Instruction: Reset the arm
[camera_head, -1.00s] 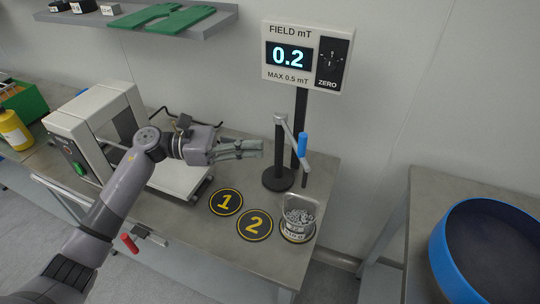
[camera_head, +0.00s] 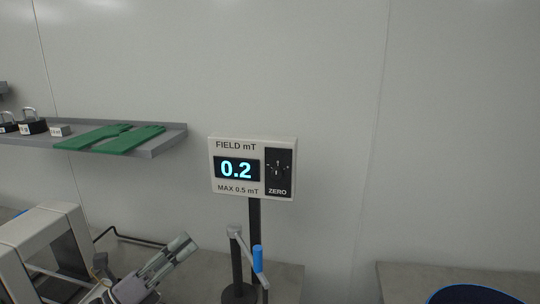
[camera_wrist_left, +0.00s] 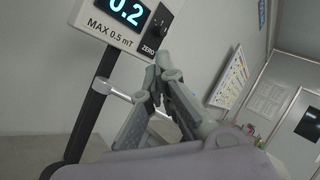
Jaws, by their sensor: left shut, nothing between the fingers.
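My left gripper (camera_head: 188,243) shows at the bottom of the head view, raised and tilted up to the right. It is shut and empty, left of the crank stand. In the left wrist view its fingers (camera_wrist_left: 157,62) meet at the tips, with the field meter (camera_wrist_left: 122,25) behind them. In the head view the field meter (camera_head: 252,167) reads 0.2 on its post. My right gripper is not in view.
A stand with a blue-handled crank (camera_head: 257,259) is right of my left gripper. A grey and white machine (camera_head: 38,240) stands at the left. A wall shelf (camera_head: 165,143) holds green gloves (camera_head: 128,137) and padlocks. A blue-rimmed tub (camera_head: 475,292) is at the lower right.

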